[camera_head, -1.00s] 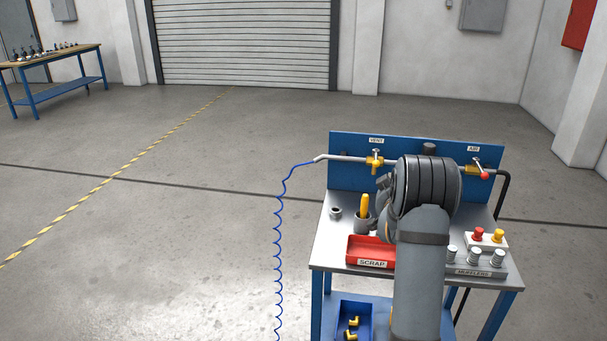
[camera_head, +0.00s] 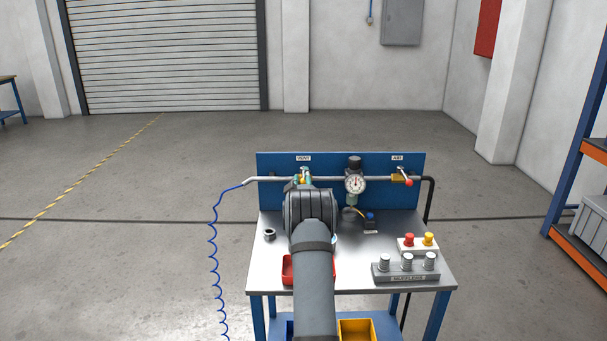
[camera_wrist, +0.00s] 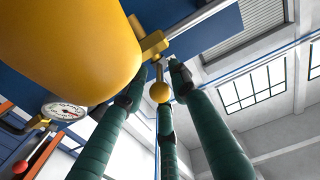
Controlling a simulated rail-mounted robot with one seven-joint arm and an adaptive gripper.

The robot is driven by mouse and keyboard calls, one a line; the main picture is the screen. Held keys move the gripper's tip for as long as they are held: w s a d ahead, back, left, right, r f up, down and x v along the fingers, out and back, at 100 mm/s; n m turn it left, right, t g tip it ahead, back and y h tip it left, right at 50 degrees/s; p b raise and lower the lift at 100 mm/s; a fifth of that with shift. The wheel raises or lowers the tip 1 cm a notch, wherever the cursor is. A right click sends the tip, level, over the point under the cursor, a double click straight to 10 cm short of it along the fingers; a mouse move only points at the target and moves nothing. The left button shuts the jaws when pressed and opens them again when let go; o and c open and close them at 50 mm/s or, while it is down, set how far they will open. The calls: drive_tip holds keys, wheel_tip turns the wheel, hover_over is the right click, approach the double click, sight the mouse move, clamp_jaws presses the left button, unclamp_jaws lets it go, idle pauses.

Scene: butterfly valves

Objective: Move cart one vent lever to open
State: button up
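Cart one's blue panel (camera_head: 400,197) carries a grey pipe with the vent valve (camera_head: 304,178) under a VENT label, partly hidden by my wrist. In the wrist view, the vent lever (camera_wrist: 160,93) ends in a small yellow ball knob close to the yellow valve body (camera_wrist: 153,46). My gripper (camera_wrist: 157,82) has green fingers spread around the knob, with visible gaps on both sides. It looks open and empty. In the head view, my wrist covers most of the gripper (camera_head: 302,184) and the lever knob. Contact with the lever cannot be told.
A large rounded yellow thing (camera_wrist: 70,45) fills the wrist view's upper left, very close. The gauge (camera_head: 355,184) and red-knobbed air lever (camera_head: 408,183) stand right of the vent valve. The cart top (camera_head: 350,265) holds a red tray (camera_head: 289,268), mufflers (camera_head: 407,263) and buttons (camera_head: 418,241).

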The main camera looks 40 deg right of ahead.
drive_tip(key=shift+w+d, duration=0.4)
drive_tip(key=shift+w, duration=0.15)
drive_tip(key=shift+c, duration=1.2)
drive_tip(key=c, duration=0.4)
drive_tip(key=shift+f, duration=0.1)
clamp_jaws()
